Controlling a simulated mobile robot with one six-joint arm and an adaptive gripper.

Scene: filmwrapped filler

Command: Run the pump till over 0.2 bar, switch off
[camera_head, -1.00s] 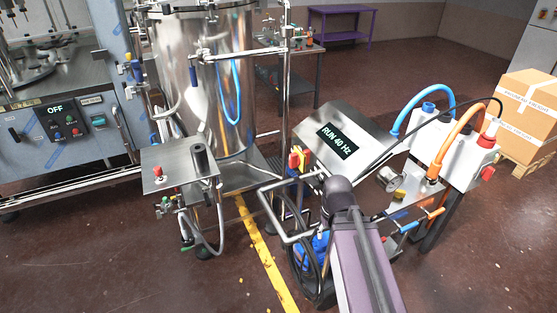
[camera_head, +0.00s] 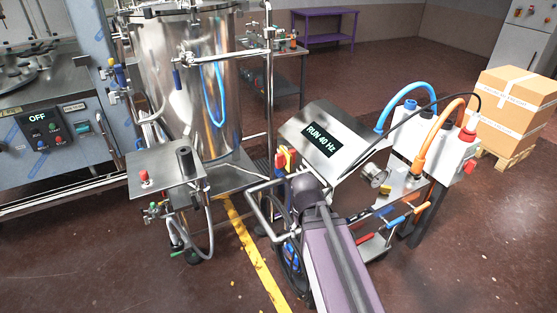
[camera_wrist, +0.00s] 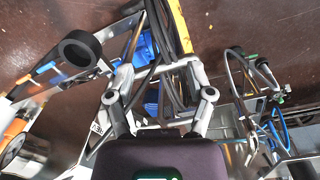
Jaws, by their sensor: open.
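The pump unit's sloped steel panel (camera_head: 290,126) carries a display (camera_head: 321,139) reading "RUN 40 Hz". A round gauge (camera_head: 374,175) sits below and right of the panel; its reading is too small to tell. A red and yellow switch (camera_head: 282,160) is at the panel's left side, close to my arm's end. My gripper (camera_wrist: 160,72) is open in the wrist view, with hoses and pipework beyond its fingers and nothing clearly held. In the head view my purple arm reaches in from below, and its fingers are hard to make out.
A steel tank (camera_head: 188,90) stands behind left. A small steel table (camera_head: 165,178) has a red button (camera_head: 144,177). Blue (camera_head: 395,103) and orange (camera_head: 430,135) hoses join a white box (camera_head: 445,148) at right. A left machine's display (camera_head: 38,117) reads "OFF". Floor is clear in front left.

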